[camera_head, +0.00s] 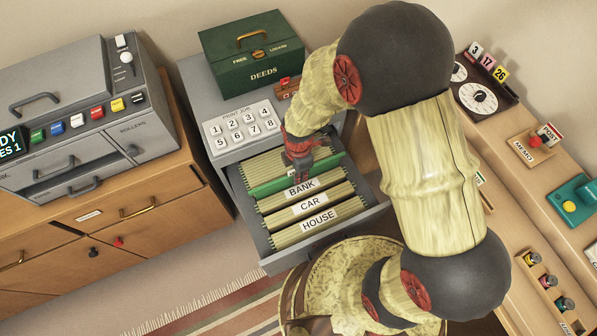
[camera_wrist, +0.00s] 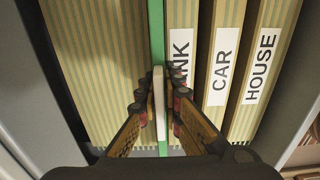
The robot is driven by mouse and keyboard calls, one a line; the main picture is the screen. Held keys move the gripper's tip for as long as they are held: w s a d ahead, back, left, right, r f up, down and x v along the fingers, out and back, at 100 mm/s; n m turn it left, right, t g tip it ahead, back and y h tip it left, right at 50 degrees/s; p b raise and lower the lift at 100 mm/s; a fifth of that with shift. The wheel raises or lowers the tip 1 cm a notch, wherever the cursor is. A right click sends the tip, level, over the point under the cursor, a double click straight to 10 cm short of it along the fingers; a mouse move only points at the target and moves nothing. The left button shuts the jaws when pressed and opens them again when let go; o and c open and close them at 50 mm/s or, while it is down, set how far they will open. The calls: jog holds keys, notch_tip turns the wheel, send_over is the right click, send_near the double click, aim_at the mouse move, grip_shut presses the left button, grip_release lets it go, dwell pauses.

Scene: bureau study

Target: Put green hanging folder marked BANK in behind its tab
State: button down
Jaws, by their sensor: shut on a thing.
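The green hanging folder (camera_head: 268,188) is in the open file drawer, directly behind the BANK tab (camera_head: 302,188). In the wrist view the green folder (camera_wrist: 156,35) is a thin upright strip between striped folders and the BANK tab (camera_wrist: 181,55). My gripper (camera_head: 299,163) is shut on the folder, with a white piece (camera_wrist: 159,98) between the fingers (camera_wrist: 160,85). The fingers partly cover the BANK tab in the wrist view. The CAR tab (camera_head: 310,206) and HOUSE tab (camera_head: 318,221) stand in front. The folder's lower edge is hidden.
The grey drawer (camera_head: 330,232) is pulled out, with striped folders (camera_wrist: 95,60) behind the green one. A keypad (camera_head: 242,127) and a green DEEDS box (camera_head: 250,55) sit on the cabinet top. A round patterned seat (camera_head: 330,275) stands close in front of the drawer.

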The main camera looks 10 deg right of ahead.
jog(key=shift+f, duration=0.65)
jog(key=c, duration=2)
grip_release()
jog(key=shift+o, duration=0.6)
notch_tip(320, 180, up, 12)
jog(key=shift+f, duration=0.1)
